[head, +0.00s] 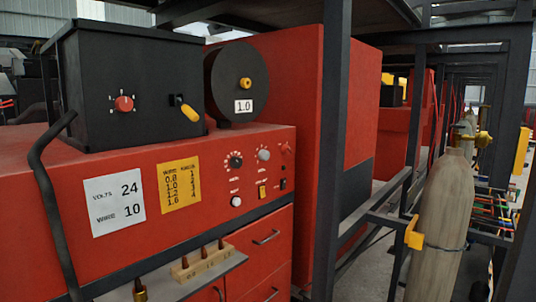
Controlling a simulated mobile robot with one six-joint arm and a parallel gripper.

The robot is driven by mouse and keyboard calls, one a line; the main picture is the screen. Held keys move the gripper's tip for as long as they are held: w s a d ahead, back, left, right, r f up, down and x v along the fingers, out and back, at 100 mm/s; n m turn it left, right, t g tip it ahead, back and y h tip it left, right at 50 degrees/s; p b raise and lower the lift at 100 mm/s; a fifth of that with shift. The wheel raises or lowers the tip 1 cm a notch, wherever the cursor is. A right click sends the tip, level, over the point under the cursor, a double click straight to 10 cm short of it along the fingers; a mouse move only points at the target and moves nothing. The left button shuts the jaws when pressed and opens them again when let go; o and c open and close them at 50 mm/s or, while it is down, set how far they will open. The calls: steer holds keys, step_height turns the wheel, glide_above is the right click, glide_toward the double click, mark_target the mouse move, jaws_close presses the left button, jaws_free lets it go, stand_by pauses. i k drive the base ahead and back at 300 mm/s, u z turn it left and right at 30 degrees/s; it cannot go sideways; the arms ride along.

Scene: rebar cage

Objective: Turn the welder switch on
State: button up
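The red welder cabinet (60,235) fills the left and middle of the head view. Its front panel has knobs (235,160), a small yellow rocker-like switch (262,191), a small black switch (283,184) and a small red toggle (286,149). On top sits a black box (150,80) with a red dial (124,103) and a yellow-tipped lever (190,114) that slants down to the right. I cannot tell which of these is the welder switch or whether it is on. My gripper is not in view.
A black wire spool (228,75) labelled 1.0 stands beside the box. A shelf (190,275) with a wooden tip holder (203,262) juts out below the panel. Dark steel posts (333,120) and a tall gas cylinder (438,225) stand at the right. A black cable (52,200) hangs at the left.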

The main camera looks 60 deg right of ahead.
mark_target(286, 149)
steer(key=u, duration=0.8)
steer(key=k, duration=0.55)
steer(key=u, duration=1.7)
steer(key=k, duration=0.15)
steer(key=z, duration=3.35)
